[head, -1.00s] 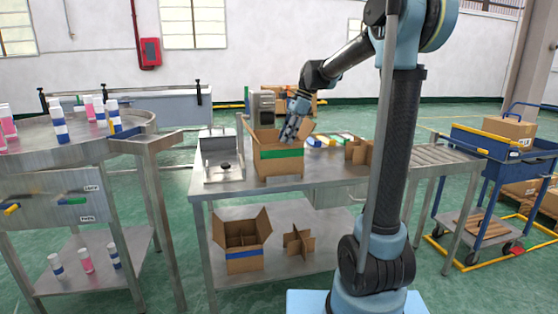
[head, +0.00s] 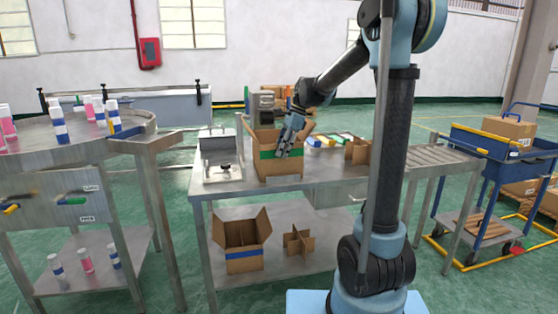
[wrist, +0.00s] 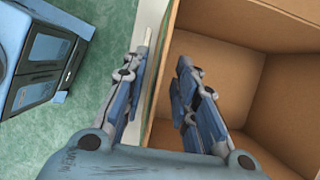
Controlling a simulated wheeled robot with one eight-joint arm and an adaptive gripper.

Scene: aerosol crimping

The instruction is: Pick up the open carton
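An open carton (head: 279,168) with a green band stands upright on the steel table, its flaps up. It also shows in the wrist view (wrist: 225,58), where its inside looks empty. My gripper (head: 286,150) is at the carton's near side, pointing down. In the wrist view my gripper (wrist: 163,62) is open, with one finger outside the carton wall and the other over its inside. I cannot tell whether the fingers touch the wall. A second open carton (head: 243,262) with a blue band and inner dividers sits on the lower shelf.
A metal fixture (head: 222,160) stands left of the carton on the table (head: 225,186). Cardboard dividers (head: 358,152) and small coloured items (head: 328,141) lie to the right. Another divider (head: 298,241) is on the lower shelf. A round table (head: 60,148) with bottles is at left.

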